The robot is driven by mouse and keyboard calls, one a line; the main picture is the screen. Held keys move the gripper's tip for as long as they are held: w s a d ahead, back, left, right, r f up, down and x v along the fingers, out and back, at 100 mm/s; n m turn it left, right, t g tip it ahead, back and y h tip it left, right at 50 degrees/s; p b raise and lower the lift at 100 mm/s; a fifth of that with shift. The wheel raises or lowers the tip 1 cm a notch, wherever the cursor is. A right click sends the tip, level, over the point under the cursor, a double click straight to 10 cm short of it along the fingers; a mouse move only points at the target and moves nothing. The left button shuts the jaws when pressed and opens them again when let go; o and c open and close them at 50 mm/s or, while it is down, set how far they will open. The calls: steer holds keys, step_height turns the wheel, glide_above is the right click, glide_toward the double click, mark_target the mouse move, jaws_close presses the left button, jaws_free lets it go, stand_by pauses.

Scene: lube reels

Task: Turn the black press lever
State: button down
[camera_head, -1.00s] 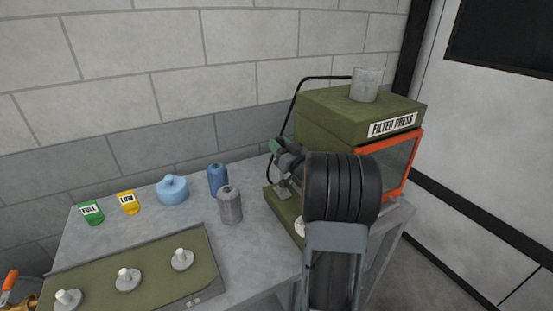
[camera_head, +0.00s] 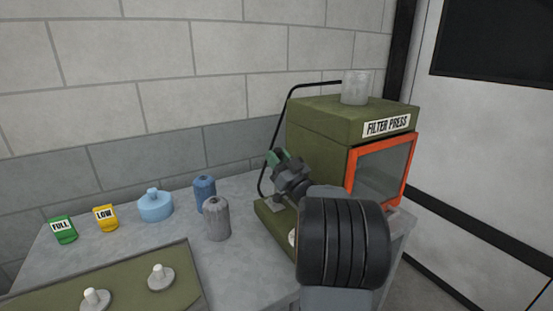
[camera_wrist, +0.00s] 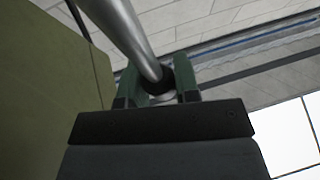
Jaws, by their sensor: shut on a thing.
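The press lever shows in the wrist view as a thick grey metal rod (camera_wrist: 122,32) running down from the top to a dark end (camera_wrist: 184,76) between my fingers. My gripper (camera_wrist: 158,88) has green fingers, one on each side of that dark end, and is shut on it. In the head view my gripper (camera_head: 280,159) is at the left side of the green filter press (camera_head: 318,136), above its base. The lever is hard to make out there, hidden by my gripper and wrist.
The press has an orange-framed window (camera_head: 385,170) and a grey cup (camera_head: 355,87) on top. A black hose (camera_head: 283,110) loops at its left. A grey canister (camera_head: 216,219), blue canister (camera_head: 205,193), light blue jug (camera_head: 155,205) and LOW (camera_head: 105,217) and FULL (camera_head: 63,229) tags stand left on the bench.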

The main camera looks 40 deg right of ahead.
steer(key=c, duration=0.8)
jaws_free()
steer(key=shift+c, duration=0.2)
steer(key=b+v, duration=0.1)
steer(key=v, duration=0.6)
steer(key=shift+s+b, duration=0.25)
steer(key=shift+b, duration=0.05)
